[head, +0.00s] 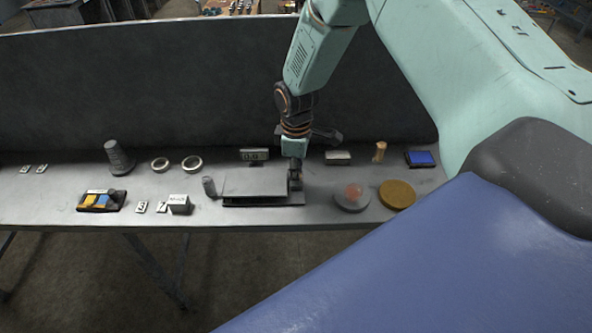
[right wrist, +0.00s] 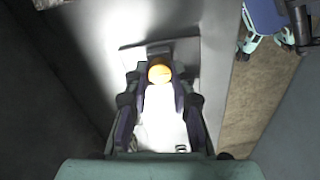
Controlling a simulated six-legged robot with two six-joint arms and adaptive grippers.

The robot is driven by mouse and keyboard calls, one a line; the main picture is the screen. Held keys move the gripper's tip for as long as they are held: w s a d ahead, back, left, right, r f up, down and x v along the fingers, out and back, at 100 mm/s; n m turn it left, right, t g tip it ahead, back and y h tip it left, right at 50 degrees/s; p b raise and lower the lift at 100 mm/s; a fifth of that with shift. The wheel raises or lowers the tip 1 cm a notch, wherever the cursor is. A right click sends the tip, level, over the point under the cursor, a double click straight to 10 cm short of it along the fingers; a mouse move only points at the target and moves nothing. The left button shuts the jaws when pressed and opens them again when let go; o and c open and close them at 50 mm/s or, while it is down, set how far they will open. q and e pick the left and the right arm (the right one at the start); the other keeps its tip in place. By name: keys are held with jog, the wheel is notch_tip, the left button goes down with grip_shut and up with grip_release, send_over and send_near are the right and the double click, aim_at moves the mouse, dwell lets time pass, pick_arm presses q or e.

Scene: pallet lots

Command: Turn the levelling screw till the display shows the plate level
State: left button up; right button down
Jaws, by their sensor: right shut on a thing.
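The grey plate (head: 252,184) sits on a dark base near the front edge of the bench. A small display (head: 254,155) stands behind it; its digits are too small to read surely. My right gripper (head: 295,182) points down at the plate's right end. In the right wrist view the gripper (right wrist: 160,88) is shut on the levelling screw, whose round orange head (right wrist: 160,73) shows between the fingers. The screw is hidden by the gripper in the head view. My left gripper is not in view.
A grey disc with a reddish dome (head: 353,195) and a brown disc (head: 397,194) lie right of the plate. A dark cylinder (head: 209,187) stands close to its left. A tall panel (head: 170,85) backs the bench.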

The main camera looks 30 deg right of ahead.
jog(key=c, duration=1.1)
grip_release()
notch_tip(320, 180, up, 12)
jog(key=shift+r, duration=0.1)
jog(key=s+a+f+m, duration=0.1)
jog(key=s+f, duration=0.1)
jog(key=f, duration=0.1)
jog(key=s+a+f, duration=0.2)
jog(key=s+f, duration=0.1)
jog(key=f, duration=0.1)
jog(key=s+a+f+m, duration=0.1)
jog(key=s+f, duration=0.2)
jog(key=f, duration=0.1)
jog(key=shift+a+m+y, duration=0.3)
jog(key=shift+a, duration=0.1)
jog(key=s+a+f+m, duration=0.2)
jog(key=s+f+m, duration=0.2)
jog(key=s, duration=0.8)
jog(key=s+a+f+m, duration=0.1)
jog(key=s+f+m, duration=0.3)
jog(key=s, duration=0.9)
jog(key=shift+n, duration=0.4)
jog(key=f+b, duration=0.7)
jog(key=w+f+b, duration=0.1)
jog(key=f+b, duration=0.3)
jog(key=shift+a+f, duration=0.1)
jog(key=shift+a, duration=0.1)
